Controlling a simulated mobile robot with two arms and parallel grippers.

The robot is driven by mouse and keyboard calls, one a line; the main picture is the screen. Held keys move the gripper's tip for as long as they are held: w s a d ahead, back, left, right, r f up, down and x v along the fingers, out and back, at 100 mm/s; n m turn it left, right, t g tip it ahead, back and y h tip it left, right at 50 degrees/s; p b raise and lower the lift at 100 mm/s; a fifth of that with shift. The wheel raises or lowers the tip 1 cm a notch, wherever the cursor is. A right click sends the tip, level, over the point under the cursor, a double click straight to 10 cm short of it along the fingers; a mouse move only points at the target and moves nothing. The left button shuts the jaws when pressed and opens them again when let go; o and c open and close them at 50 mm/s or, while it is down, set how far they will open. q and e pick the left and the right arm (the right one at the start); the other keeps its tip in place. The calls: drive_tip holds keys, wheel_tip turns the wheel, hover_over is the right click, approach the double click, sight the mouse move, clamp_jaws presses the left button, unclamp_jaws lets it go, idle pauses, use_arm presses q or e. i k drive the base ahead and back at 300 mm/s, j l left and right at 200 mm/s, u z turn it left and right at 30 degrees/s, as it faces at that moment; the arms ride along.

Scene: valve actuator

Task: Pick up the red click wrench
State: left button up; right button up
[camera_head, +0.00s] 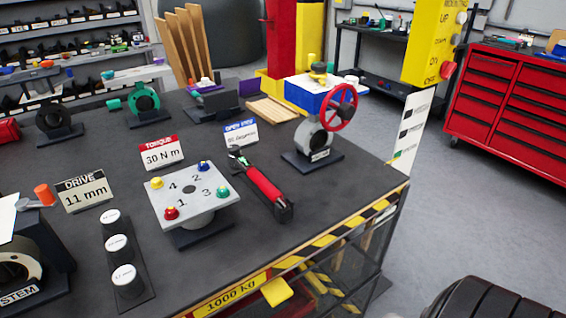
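The red click wrench (264,188) lies on the dark workbench (330,225). It has a red grip, a dark head at its upper left end and a black end at its lower right. It lies diagonally, between a grey numbered plate (196,205) on its left and a valve with a red handwheel (320,135) on its upper right. Nothing covers it. Neither of my grippers shows in the head view.
Signs reading torque 30 N m (162,153) and drive 11 mm (85,192) stand left of the wrench. Several round white-topped pieces (123,274) sit on a dark strip. The bench top right of the wrench is bare up to the striped edge (345,228). A red drawer cabinet (510,110) stands farther right.

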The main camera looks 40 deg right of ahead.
sight(238, 161)
drive_tip(key=z, duration=0.95)
